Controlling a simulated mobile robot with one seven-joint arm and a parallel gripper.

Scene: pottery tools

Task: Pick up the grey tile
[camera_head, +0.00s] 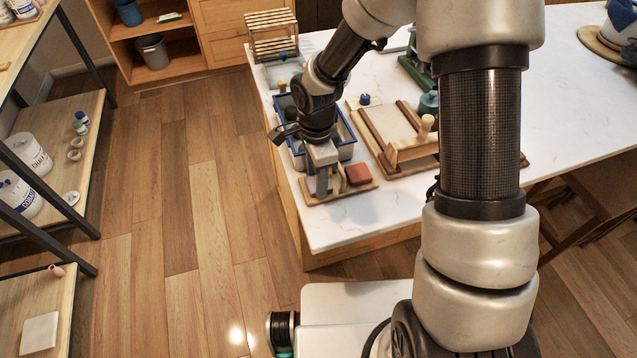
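My gripper (331,183) points down over the left part of a small wooden board (331,197) near the front left corner of the white table. A reddish-brown block (358,174) lies on the board just right of the gripper. Grey and tan surfaces show at the fingers. I cannot tell which are finger and which may be the grey tile, nor whether anything is held. The gripper hides part of the board.
A blue-rimmed tray (347,133) stands just behind the gripper. A wooden frame with a roller (412,148) lies to the right on the table (560,90). A wooden rack (270,22) stands at the back. A pale square tile (39,333) lies on the lower left shelf.

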